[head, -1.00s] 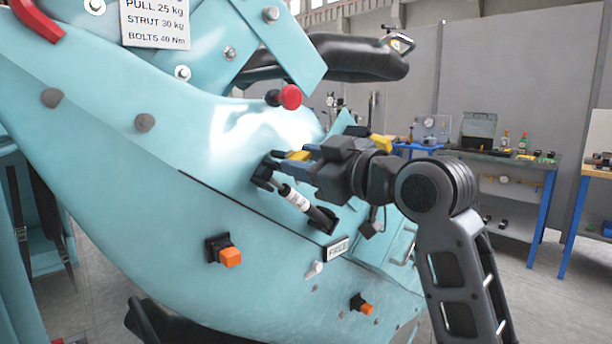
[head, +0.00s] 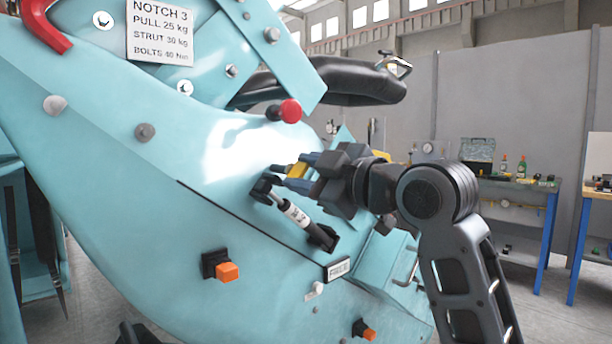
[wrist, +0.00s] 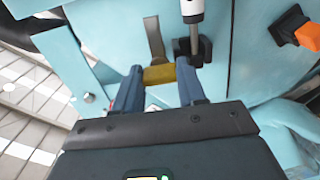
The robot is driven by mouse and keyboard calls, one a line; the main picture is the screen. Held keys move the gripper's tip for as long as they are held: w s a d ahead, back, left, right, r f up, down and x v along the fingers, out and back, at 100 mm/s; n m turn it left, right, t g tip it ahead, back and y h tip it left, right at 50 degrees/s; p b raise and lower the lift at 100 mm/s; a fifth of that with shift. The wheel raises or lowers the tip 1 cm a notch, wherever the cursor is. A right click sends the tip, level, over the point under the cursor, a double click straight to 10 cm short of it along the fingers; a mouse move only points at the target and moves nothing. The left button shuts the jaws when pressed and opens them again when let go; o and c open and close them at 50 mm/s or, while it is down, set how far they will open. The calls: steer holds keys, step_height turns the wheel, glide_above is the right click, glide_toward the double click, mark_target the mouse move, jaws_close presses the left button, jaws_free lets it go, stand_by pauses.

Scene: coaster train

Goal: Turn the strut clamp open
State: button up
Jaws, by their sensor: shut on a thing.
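The strut is a short black cylinder with a white label (head: 296,215), lying slanted on the turquoise car body between two black end mounts. At its upper end is a yellow piece (head: 297,170), which looks like the strut clamp. My gripper (head: 288,178) reaches in from the right and its blue fingers are closed on this yellow piece. In the wrist view the yellow clamp (wrist: 160,74) spans between the two fingers, beside the strut's black mount (wrist: 193,50). The fingers hide part of the clamp, and I cannot tell how far it is turned.
A red knob (head: 290,110) sticks out just above my gripper. Orange plugs (head: 228,271) sit in black sockets lower on the body. A black padded bar (head: 345,82) hangs above. A workbench (head: 515,183) stands behind on the right, with open floor before it.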

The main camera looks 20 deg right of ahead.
steer(key=o, duration=1.1)
steer(key=shift+c, duration=0.2)
steer(key=shift+s, duration=0.1)
steer(key=v, duration=0.7)
steer(key=shift+s+b, duration=0.25)
steer(key=shift+b, duration=0.05)
steer(key=shift+d, duration=0.1)
